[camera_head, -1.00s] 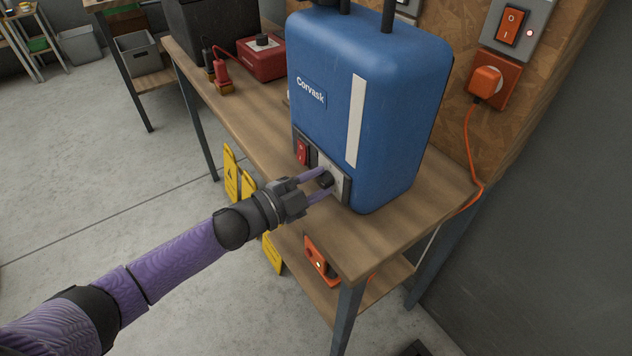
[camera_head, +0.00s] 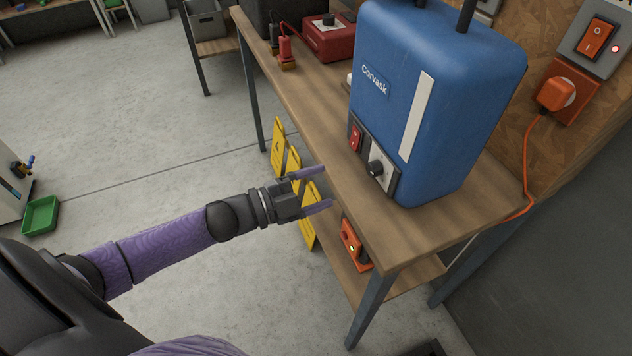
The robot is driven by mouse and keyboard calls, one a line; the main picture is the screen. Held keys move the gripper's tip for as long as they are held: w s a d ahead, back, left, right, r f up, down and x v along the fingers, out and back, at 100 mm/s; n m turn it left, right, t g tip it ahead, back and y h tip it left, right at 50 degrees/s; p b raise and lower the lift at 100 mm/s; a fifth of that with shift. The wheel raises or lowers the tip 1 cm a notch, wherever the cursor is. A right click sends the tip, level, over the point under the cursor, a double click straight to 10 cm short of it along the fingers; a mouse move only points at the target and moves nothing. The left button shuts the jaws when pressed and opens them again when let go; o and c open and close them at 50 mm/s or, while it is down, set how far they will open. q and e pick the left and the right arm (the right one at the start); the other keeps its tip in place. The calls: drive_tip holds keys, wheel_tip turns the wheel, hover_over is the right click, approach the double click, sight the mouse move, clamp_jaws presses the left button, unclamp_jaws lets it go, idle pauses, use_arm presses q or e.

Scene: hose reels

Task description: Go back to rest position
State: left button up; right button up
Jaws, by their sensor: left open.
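My left gripper (camera_head: 328,189) is open and empty, with its two purple fingers apart. It is in front of the wooden workbench (camera_head: 318,150), to the left of the blue Corvask machine (camera_head: 450,95) and apart from it. The machine stands upright on the bench. Its front has a red switch (camera_head: 355,138) and a black knob (camera_head: 376,168) on a light plate, both uncovered. My left arm reaches in from the lower left. My right gripper is not in the picture.
Yellow folded signs (camera_head: 309,215) stand close by the gripper at the bench. Open floor (camera_head: 150,100) lies to the left.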

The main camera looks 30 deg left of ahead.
use_arm(q)
drive_tip(key=shift+s+a, duration=0.1)
drive_tip(key=shift+s, duration=0.05)
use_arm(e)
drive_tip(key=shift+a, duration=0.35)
use_arm(q)
drive_tip(key=s+a+f+n+y, duration=0.1)
drive_tip(key=a+f+n+y, duration=0.15)
drive_tip(key=f, duration=0.35)
drive_tip(key=s+a+f+n+y, duration=0.2)
drive_tip(key=f+n+y, duration=0.2)
drive_tip(key=f, duration=0.2)
drive_tip(key=s+a+f+n+g+y, duration=0.1)
drive_tip(key=s+f+n+g+y, duration=0.4)
drive_tip(key=s+f, duration=0.75)
drive_tip(key=s+d+f+n+g, duration=0.2)
drive_tip(key=s+f+g, duration=0.2)
drive_tip(key=s, duration=0.7)
drive_tip(key=s+d+f+n+g, duration=0.2)
drive_tip(key=s+f+g, duration=0.3)
drive_tip(key=s, duration=0.6)
drive_tip(key=shift+d+f, duration=0.55)
drive_tip(key=shift+d, duration=0.3)
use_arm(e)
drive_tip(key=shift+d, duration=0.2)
use_arm(q)
drive_tip(key=shift+w+n, duration=0.1)
drive_tip(key=shift+n, duration=0.15)
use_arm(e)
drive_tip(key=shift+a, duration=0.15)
